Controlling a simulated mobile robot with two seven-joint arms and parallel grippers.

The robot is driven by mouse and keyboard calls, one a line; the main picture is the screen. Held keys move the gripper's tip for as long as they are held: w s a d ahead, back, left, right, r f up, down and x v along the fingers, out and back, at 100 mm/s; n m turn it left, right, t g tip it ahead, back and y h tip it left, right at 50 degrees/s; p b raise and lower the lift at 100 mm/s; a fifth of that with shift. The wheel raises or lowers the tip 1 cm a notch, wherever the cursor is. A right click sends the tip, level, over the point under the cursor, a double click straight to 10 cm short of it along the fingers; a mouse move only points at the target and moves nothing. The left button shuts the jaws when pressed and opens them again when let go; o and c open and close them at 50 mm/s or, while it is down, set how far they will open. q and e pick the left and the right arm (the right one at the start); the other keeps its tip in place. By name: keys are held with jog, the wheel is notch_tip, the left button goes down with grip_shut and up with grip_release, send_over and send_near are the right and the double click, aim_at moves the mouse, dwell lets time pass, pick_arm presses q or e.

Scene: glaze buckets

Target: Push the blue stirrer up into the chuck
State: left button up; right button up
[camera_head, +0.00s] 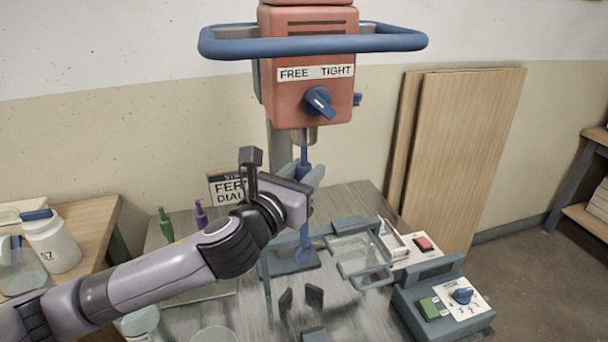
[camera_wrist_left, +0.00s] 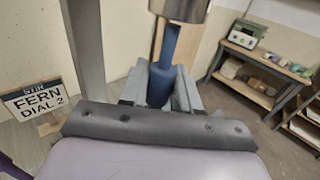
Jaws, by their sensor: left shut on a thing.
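The blue stirrer (camera_head: 304,235) hangs upright, with a loop-shaped paddle at its lower end. My left gripper (camera_head: 304,175) is shut on its thicker upper part, which shows between the fingers in the left wrist view (camera_wrist_left: 161,84). The metal chuck (camera_head: 303,136) is directly above, under the orange mixer head (camera_head: 305,70). In the left wrist view the stirrer's thin top meets the lower rim of the chuck (camera_wrist_left: 180,9); how far it is inside I cannot tell. The blue knob (camera_head: 318,102) under the FREE and TIGHT labels sits slanted.
A blue rail (camera_head: 225,45) surrounds the mixer head. A grey guard frame (camera_head: 362,252) stands right of the stirrer. A control box (camera_head: 440,305) is at the right, and a FERN DIAL sign (camera_wrist_left: 40,98) behind.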

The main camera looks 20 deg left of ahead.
aim_at(303, 159)
pick_arm(q)
jog(key=shift+r, duration=1.6)
dwell(1.8)
jog(key=o, duration=1.1)
jog(key=shift+f, duration=0.1)
